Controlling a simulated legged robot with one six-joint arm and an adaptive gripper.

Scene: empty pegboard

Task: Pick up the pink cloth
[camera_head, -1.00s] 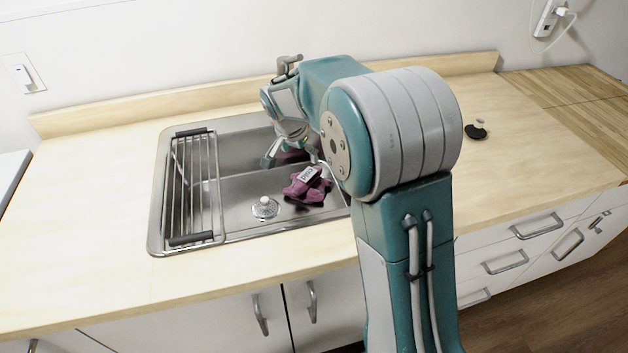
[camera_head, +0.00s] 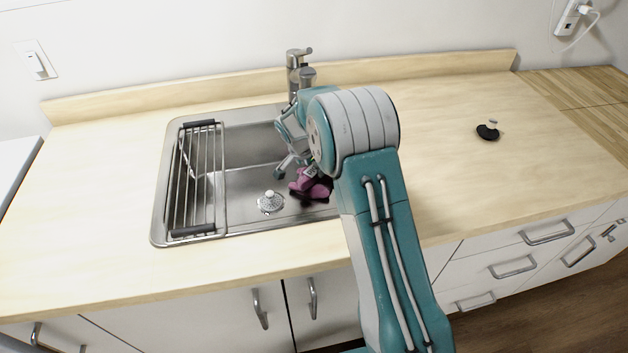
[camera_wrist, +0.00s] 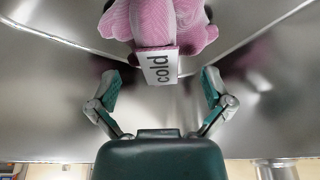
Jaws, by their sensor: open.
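In the head view my gripper (camera_head: 293,168) is down in the sink next to the cloth. Whether a finger touches the cloth cannot be told.
The steel sink (camera_head: 240,186) has a drain strainer (camera_head: 270,202) left of the cloth and a wire rack (camera_head: 197,180) across its left side. A faucet (camera_head: 298,72) stands behind. A black stopper (camera_head: 488,131) lies on the right counter, which is otherwise clear.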

